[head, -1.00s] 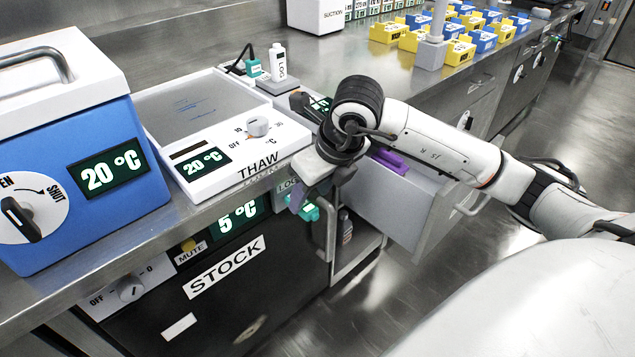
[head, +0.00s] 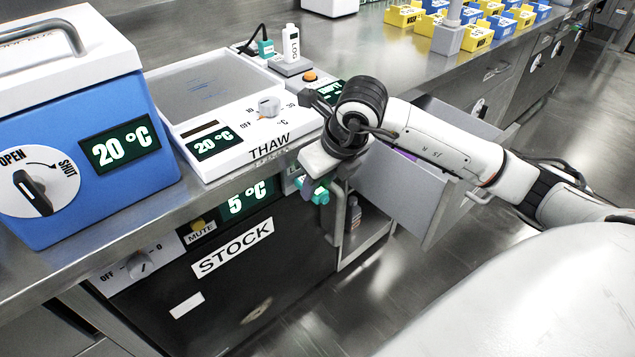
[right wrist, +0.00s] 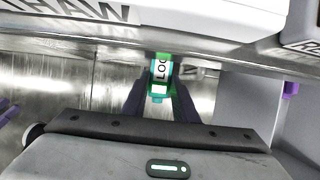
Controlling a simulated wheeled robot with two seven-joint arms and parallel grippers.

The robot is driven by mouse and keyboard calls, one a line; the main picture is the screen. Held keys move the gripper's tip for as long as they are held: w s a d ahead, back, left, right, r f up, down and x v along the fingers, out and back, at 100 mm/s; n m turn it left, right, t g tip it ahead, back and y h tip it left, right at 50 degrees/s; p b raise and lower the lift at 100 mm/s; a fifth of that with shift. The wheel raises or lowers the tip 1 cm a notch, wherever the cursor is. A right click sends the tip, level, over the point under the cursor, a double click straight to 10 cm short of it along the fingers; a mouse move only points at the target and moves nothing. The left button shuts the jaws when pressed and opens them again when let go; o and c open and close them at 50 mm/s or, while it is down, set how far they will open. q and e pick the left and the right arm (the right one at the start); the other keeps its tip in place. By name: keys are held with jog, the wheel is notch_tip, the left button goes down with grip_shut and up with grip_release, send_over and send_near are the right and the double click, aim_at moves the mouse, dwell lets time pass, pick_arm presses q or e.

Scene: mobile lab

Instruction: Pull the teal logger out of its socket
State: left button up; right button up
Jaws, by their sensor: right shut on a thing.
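The teal logger (head: 321,196) shows as a small piece at my right gripper (head: 309,190), at the front of the dark STOCK unit. In the right wrist view the logger (right wrist: 158,88) has a white label with LOG lettering and sits between the two dark fingers of my right gripper (right wrist: 160,92), which is shut on it. The gripper and arm hide most of it in the head view. I cannot tell how deep it sits in its socket, which is hidden. My left gripper is not in view.
An open grey drawer (head: 397,195) stands right of the gripper. The THAW box (head: 225,150) and blue cooler (head: 75,135) stand on the bench to the left. A white LOG-labelled device (head: 291,42) and a small teal block (head: 266,48) stand behind. Floor ahead is clear.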

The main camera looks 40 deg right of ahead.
aim_at(326, 203)
jog(key=shift+s, duration=0.45)
jog(key=shift+s+d+b, duration=0.15)
jog(key=shift+s+b, duration=0.4)
jog(key=shift+s, duration=1.05)
